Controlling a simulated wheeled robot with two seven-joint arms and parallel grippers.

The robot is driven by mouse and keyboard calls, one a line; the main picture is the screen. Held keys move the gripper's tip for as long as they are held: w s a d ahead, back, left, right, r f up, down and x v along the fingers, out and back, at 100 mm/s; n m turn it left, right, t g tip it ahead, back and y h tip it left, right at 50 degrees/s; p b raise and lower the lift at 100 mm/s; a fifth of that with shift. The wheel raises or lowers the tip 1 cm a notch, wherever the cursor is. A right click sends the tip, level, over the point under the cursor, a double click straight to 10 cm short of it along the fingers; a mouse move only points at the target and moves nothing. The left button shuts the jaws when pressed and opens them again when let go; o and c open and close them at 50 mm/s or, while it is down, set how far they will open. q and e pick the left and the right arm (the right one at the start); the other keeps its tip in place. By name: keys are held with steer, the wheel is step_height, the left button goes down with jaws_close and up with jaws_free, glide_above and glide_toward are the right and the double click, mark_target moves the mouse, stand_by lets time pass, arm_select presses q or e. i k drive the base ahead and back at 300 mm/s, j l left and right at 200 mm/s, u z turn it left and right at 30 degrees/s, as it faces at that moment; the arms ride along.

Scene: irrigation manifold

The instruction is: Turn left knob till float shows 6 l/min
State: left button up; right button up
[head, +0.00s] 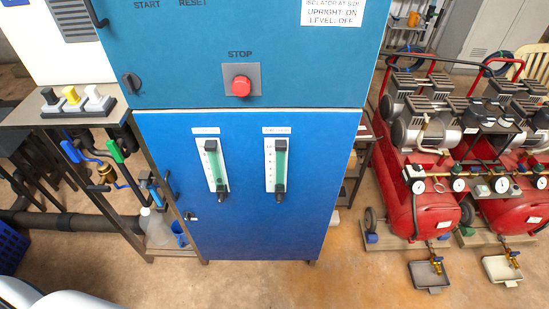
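Two upright flowmeters with green tubes and white scales are on the lower blue door of the cabinet. The left flowmeter (214,164) has a small dark left knob (222,195) at its foot. The right flowmeter (276,163) has a similar dark knob (279,195) at its foot. The floats and scale numbers are too small to read, so I cannot tell the flow. Neither of my grippers is in view.
The blue cabinet (250,235) has a red stop button (241,86) above the flowmeters and a door handle at its left. A bench (58,117) with hand levers stands at left. Red compressors (420,205) stand at right. The floor in front is clear.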

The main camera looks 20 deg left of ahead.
mark_target(221, 198)
steer(key=u, duration=1.05)
